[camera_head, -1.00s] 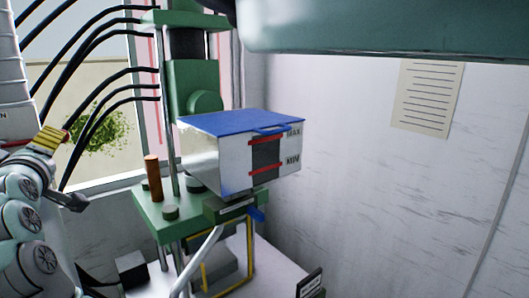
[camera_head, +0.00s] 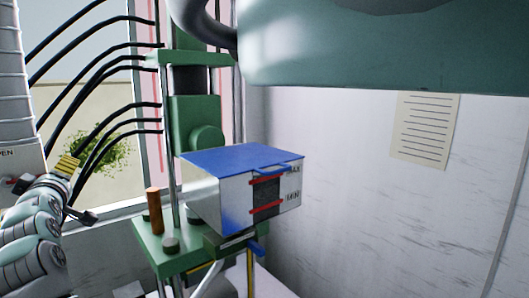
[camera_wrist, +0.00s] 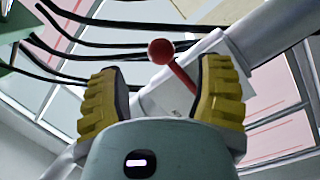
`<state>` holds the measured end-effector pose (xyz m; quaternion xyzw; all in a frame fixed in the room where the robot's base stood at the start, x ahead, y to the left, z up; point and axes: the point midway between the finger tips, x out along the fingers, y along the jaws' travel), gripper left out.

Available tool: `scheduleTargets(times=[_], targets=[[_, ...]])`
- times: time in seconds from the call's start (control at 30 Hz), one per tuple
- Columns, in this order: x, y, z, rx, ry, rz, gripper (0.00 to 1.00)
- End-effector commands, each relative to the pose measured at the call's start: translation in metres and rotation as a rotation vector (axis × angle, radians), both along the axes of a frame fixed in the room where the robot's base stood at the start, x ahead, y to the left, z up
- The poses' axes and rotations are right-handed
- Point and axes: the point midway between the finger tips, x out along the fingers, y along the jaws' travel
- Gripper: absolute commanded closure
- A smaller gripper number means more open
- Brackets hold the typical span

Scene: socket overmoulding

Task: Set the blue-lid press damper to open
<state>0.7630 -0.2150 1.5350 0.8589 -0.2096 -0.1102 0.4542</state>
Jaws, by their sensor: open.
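The blue-lid hopper (camera_head: 240,190) stands on the green press (camera_head: 170,245), in the middle of the head view. My gripper (camera_wrist: 163,70) is open, with yellow ridged pads, in the wrist view. A red ball knob on a red rod (camera_wrist: 160,52) shows between the pads, apparently beyond them and not gripped. In the head view my arm is at the left edge, well away from the hopper.
Black hoses (camera_head: 85,95) run from the press to the left, across the window. An orange-brown post (camera_head: 153,212) stands on the green plate left of the hopper. A paper notice (camera_head: 425,130) hangs on the wall at right. Space right of the hopper looks free.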

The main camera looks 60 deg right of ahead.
Motion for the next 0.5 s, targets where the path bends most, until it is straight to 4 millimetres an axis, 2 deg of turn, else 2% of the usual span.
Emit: scheduleTargets(times=[0.5], targets=[[0.040, -0.020, 0.002, 0.000, 0.001, 0.001, 0.34]])
